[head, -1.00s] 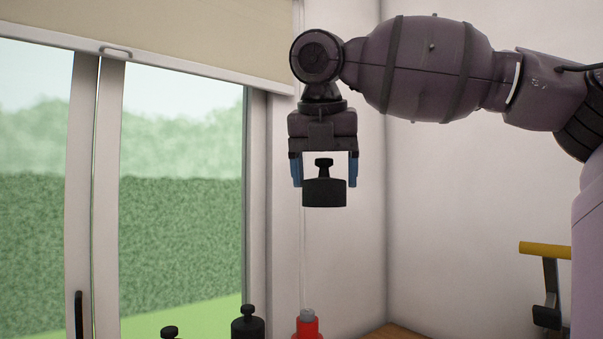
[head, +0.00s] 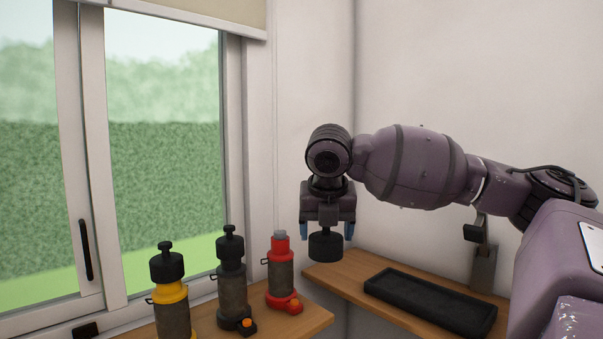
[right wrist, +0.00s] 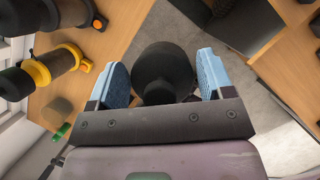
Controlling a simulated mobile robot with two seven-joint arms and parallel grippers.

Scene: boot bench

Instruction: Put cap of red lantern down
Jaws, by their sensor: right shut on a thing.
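The black cap (head: 325,246), with a knob on top, hangs upright in my right gripper (head: 325,229), whose blue fingers are shut on it. In the right wrist view the cap (right wrist: 163,72) sits between the fingers. It is in the air, right of the red lantern's top and apart from it. The red lantern (head: 281,278) stands upright on the wooden bench, uncapped, its grey top showing. My left gripper is not in view.
A yellow lantern (head: 173,312) and a black lantern (head: 232,285), both with black caps, stand left of the red one. An empty-looking black tray (head: 430,301) lies on the right wooden bench (head: 345,272). A window is at left, walls behind.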

